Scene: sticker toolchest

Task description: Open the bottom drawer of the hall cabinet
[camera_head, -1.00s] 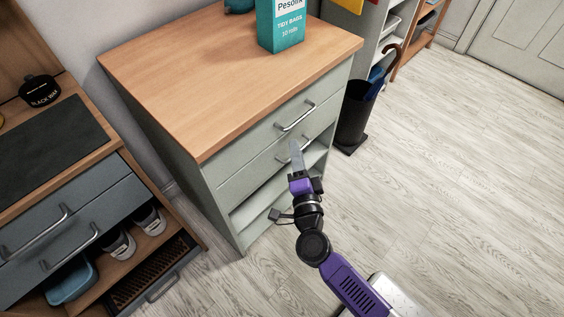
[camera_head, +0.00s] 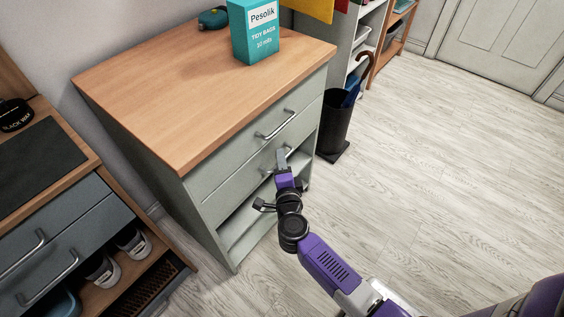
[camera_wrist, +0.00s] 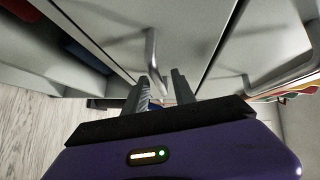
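The hall cabinet (camera_head: 135,78) is grey-green with a wooden top. Its bottom drawer (camera_head: 233,193) looks shut, with a bar handle that my gripper partly hides in the head view. In the wrist view the metal handle (camera_wrist: 151,48) runs down toward the space between my fingers. My gripper (camera_head: 282,158) is at that handle in front of the drawer. In the wrist view my gripper (camera_wrist: 159,77) is open, with a finger on either side of the handle's near end. I cannot tell whether either finger touches it.
The top drawer's handle (camera_head: 275,125) is just above. An open shelf (camera_head: 245,222) lies below. A teal box (camera_head: 254,35) stands on top. A black umbrella stand (camera_head: 333,125) is to the right, a shoe bench (camera_head: 75,215) to the left. The floor at right is clear.

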